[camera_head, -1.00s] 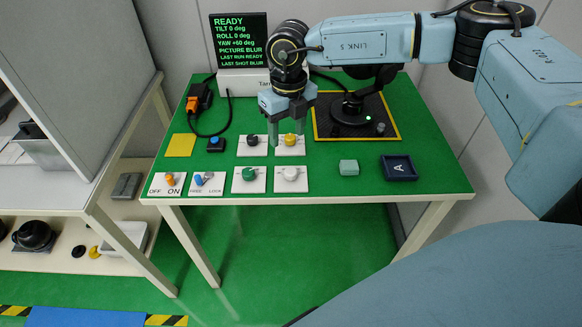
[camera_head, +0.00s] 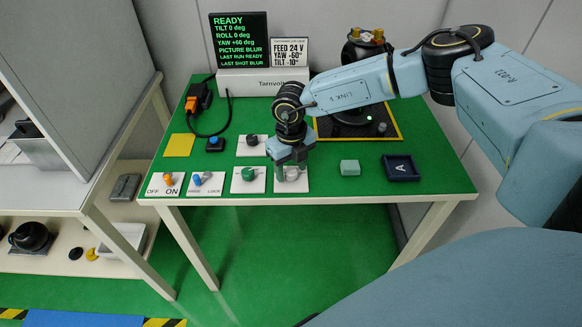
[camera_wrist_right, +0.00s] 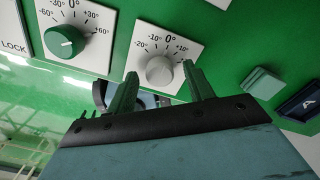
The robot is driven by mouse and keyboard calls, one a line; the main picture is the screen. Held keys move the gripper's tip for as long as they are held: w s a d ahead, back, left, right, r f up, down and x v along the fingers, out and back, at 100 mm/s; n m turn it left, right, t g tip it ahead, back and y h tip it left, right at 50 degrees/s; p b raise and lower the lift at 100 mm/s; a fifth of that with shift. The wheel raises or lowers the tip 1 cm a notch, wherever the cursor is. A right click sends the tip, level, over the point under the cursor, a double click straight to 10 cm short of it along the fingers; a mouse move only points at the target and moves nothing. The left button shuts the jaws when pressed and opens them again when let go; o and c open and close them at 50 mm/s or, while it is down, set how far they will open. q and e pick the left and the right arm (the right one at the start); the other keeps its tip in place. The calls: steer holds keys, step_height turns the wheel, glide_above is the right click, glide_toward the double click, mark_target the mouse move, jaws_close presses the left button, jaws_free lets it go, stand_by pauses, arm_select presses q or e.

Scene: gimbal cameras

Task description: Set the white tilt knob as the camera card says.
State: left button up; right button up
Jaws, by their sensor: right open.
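The white tilt knob (camera_wrist_right: 159,70) sits on a white plate (camera_wrist_right: 150,48) marked from -20° through 0° to higher plus values. Its pointer is hard to make out. My right gripper (camera_wrist_right: 160,68) is open, with one finger on each side of the knob in the wrist view. I cannot tell whether the fingers touch it. In the head view the right gripper (camera_head: 290,174) points down over the knob and partly hides it. The card (camera_head: 290,52) reads FEED 24 V, YAW -60°, TILT -10°. The screen (camera_head: 239,40) reads TILT 0, ROLL 0, YAW +60 deg, PICTURE BLUR. My left gripper is not in view.
The green knob (camera_head: 248,174) is just left; the black knob (camera_head: 252,140) is behind it. Switches (camera_head: 168,179) line the front left. A pale green block (camera_head: 350,167) and dark tray A (camera_head: 401,168) lie right. A dark device (camera_head: 366,48) stands behind my arm.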

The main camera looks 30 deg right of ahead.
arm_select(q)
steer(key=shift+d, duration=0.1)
arm_select(e)
steer(key=shift+c, duration=0.4)
steer(key=c, duration=0.9)
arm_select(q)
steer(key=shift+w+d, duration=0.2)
